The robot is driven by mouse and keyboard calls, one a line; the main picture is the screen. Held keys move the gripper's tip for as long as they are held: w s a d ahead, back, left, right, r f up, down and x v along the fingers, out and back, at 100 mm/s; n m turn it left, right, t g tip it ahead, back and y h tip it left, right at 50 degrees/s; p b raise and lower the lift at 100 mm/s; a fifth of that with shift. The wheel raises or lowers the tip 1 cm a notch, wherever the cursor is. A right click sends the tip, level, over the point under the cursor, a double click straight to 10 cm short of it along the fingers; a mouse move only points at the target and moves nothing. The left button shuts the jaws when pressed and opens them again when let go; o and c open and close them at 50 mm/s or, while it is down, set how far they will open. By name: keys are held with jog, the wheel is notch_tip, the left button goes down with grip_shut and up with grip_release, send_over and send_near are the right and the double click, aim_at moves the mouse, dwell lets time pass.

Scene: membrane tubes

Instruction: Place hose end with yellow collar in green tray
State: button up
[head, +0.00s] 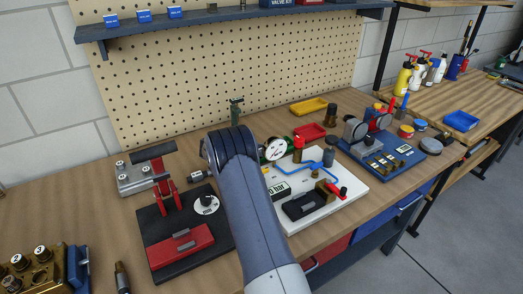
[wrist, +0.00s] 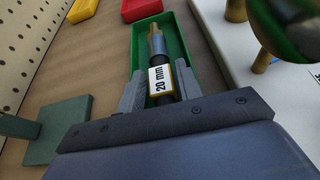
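In the wrist view my gripper (wrist: 160,88) has its two grey fingers on either side of a dark hose end (wrist: 157,48) with a yellow collar (wrist: 162,82) and a white "20 mm" label. The fingers appear closed against the collar. The hose end's metal tip points away over the green tray (wrist: 186,47), a rectangular tray with raised walls. Whether the hose end touches the tray floor cannot be told. In the head view my arm hides my gripper, the hose end and most or all of the green tray.
A red tray (head: 309,131) and a yellow tray (head: 308,107) lie beyond. A green post (head: 236,112) stands near my arm; its square base (wrist: 58,130) is left of my gripper. A white board with a gauge (head: 275,149) stands close on the right.

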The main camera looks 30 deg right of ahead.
jog(key=b+v, duration=0.1)
jog(key=v, duration=0.6)
jog(key=shift+a+r, duration=0.25)
jog(key=x, duration=0.3)
jog(key=p+x, duration=0.1)
jog(key=x, duration=0.3)
jog(key=shift+d+r, duration=0.1)
jog(key=shift+d, duration=0.25)
jog(key=shift+a+r+b, duration=0.1)
jog(key=shift+r+b, duration=0.2)
jog(key=shift+r, duration=2.8)
jog(key=shift+f, duration=0.1)
